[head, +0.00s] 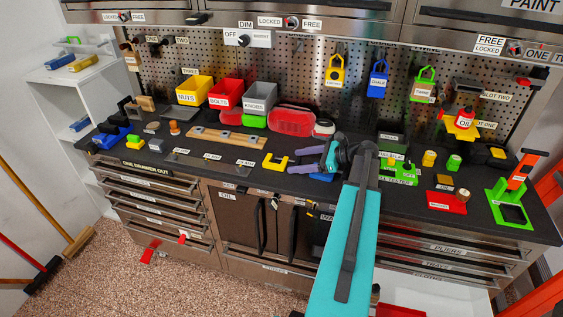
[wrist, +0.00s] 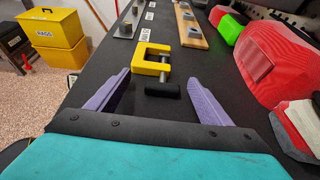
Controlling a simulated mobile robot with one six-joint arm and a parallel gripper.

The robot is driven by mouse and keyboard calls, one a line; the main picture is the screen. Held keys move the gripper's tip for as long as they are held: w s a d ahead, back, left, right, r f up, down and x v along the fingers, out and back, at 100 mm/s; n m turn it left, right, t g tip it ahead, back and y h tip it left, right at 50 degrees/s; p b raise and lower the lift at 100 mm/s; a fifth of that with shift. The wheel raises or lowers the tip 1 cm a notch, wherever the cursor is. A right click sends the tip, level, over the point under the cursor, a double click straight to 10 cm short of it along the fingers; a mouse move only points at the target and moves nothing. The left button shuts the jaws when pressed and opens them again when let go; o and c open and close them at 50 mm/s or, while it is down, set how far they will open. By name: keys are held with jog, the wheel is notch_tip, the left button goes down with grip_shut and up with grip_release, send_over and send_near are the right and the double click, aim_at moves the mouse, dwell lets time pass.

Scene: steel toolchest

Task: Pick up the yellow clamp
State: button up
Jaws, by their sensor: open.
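The yellow clamp (wrist: 152,60) lies on the dark worktop in the wrist view. It is a C-shaped yellow frame with a grey screw and a black handle (wrist: 162,90) toward me. In the head view the clamp (head: 268,162) lies just left of my gripper (head: 309,159). My gripper's purple fingers are open in the wrist view (wrist: 157,95). The black handle is between the fingers, with visible gaps on both sides. The yellow frame is ahead, near and beyond the fingertips. Nothing is held.
A red case (head: 291,121) lies behind the clamp, and a green block (wrist: 230,28) is near it. A wooden strip (head: 228,140) lies to the left in the head view. Yellow, red and grey bins (head: 260,96) stand at the back. The worktop's front edge runs close by.

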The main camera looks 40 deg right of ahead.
dwell(0.4)
jog(key=c, duration=1.5)
jog(key=shift+o, duration=0.2)
jog(key=shift+r, duration=0.15)
